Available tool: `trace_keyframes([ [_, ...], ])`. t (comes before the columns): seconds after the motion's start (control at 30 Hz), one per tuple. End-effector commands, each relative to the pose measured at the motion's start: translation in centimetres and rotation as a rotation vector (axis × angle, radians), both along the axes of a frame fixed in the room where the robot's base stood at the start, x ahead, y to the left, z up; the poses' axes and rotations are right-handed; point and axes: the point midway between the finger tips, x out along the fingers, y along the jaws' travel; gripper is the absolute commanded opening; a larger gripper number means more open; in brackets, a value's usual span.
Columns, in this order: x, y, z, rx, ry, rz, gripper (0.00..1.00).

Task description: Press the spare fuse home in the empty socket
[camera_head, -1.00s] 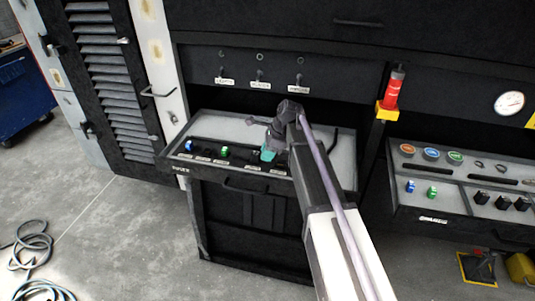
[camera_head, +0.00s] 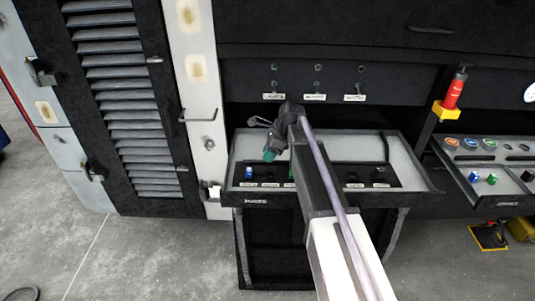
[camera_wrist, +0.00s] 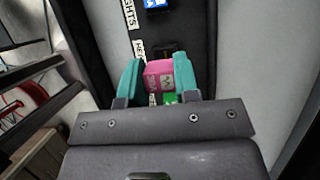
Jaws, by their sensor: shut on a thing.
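My gripper (camera_wrist: 159,80) has teal fingers shut on a pink fuse (camera_wrist: 159,72) in the wrist view. In the head view my gripper (camera_head: 270,154) hangs over the left part of the fuse drawer (camera_head: 412,180); the pink fuse cannot be made out there. A blue fuse (camera_head: 249,172) stands in the leftmost socket; it also shows in the wrist view (camera_wrist: 157,3). A dark, empty-looking socket (camera_wrist: 166,50) lies between the blue fuse and a green fuse (camera_wrist: 169,98), partly hidden behind the pink one. Whether the pink fuse touches the socket cannot be told.
Labelled switches (camera_head: 318,83) line the panel above the drawer. A red cylinder (camera_head: 455,88) in a yellow holder is at the right, above another drawer (camera_head: 507,205) with dials and fuses. A louvred door (camera_head: 125,110) stands left. My arm covers the drawer's middle.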

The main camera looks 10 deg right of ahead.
Motion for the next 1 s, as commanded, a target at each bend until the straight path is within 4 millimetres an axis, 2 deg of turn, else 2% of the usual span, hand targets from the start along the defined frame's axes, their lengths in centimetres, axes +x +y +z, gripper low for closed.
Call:
trace_keyframes([
  [0.27, 0.0, 0.0, -0.9, 0.000, 0.001, -0.004, 0.07],
  [0.8, 0.0, 0.0, -6.4, 0.000, 0.001, -0.004, 0.07],
  [1.0, 0.0, 0.0, -7.3, 0.000, 0.001, -0.004, 0.07],
])
